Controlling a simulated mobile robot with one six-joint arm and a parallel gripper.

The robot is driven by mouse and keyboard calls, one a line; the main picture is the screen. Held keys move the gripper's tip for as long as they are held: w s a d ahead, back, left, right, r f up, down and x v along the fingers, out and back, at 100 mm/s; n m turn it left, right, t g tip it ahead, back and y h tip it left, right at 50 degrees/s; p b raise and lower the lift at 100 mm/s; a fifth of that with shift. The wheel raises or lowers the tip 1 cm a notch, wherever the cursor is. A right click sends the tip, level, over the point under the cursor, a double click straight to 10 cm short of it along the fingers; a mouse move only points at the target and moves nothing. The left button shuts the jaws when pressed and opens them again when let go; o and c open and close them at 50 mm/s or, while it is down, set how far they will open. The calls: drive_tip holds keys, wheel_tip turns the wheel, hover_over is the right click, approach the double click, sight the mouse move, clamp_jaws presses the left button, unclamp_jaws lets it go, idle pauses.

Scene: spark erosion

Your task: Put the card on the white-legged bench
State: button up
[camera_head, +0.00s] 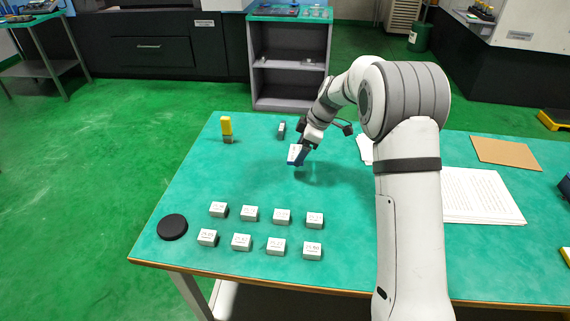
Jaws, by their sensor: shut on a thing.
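My gripper (299,158) is over the far middle part of a green-topped bench (255,185). It is shut on a small white piece with dark marks, which looks like the card (293,150). The gripper partly covers the card, and a soft shadow lies on the bench top just below. I cannot tell whether the card touches the bench. The near legs of this bench (191,296) look pale grey to white. Another green-topped table with grey legs (52,66) stands at the far left.
Several small white labelled blocks (249,214) stand in two rows, with a black disc (172,227) to their left. A yellow-topped item (227,128) and a small dark item (281,130) stand near the far edge. Papers (482,196) and brown board (505,153) lie right.

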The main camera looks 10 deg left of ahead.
sight(300, 172)
drive_tip(key=shift+a+f, duration=0.1)
drive_tip(key=shift+f, duration=2.9)
drive_tip(key=shift+f, duration=0.15)
drive_tip(key=o, duration=1)
